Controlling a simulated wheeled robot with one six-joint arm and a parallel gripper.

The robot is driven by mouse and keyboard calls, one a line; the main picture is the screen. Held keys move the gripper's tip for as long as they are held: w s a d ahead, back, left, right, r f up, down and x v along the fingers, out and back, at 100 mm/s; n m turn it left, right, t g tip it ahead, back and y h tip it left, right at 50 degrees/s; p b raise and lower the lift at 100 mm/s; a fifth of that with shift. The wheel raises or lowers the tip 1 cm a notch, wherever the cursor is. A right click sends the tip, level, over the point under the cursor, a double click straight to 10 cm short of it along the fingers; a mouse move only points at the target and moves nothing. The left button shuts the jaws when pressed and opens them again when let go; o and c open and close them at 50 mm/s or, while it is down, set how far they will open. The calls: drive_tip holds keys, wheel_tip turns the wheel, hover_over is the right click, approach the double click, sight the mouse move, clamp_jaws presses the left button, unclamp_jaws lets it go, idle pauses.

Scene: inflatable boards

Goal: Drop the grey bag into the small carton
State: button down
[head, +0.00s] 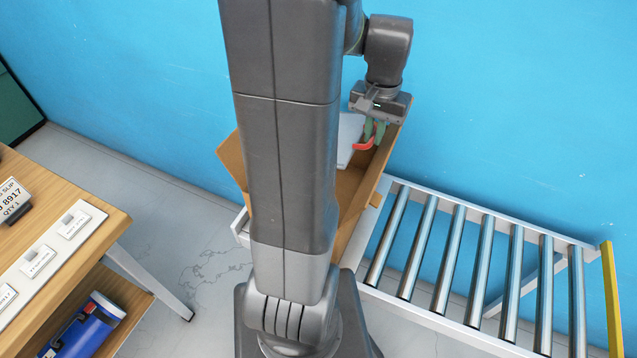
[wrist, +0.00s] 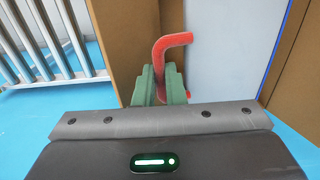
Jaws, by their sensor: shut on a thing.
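My gripper (head: 374,132) is at the far end of the open brown carton (head: 232,163), by the blue wall. Its green fingers are shut on a red, bent, tube-like piece (head: 364,145); in the wrist view the red piece (wrist: 172,45) rises between the fingers (wrist: 160,84) and hooks right. A pale grey flat surface (head: 349,137) shows inside the carton beside the gripper, and fills the right of the wrist view (wrist: 225,50). I cannot tell whether it is the grey bag or whether the red piece belongs to it. My arm hides much of the carton.
The carton stands at the left end of a roller conveyor (head: 480,257), whose rollers to the right are empty. A wooden table (head: 60,215) at left bears a slip sign (head: 13,200) and several white label cards. A blue item (head: 83,325) lies on its lower shelf.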

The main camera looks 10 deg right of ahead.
wheel_tip(320, 180, down, 3)
drive_tip(key=shift+f+b, duration=0.2)
drive_tip(key=shift+b, duration=0.85)
drive_tip(key=shift+r, duration=0.1)
drive_tip(key=c, duration=1.4)
unclamp_jaws()
drive_tip(key=shift+c, duration=0.2)
wheel_tip(320, 180, up, 14)
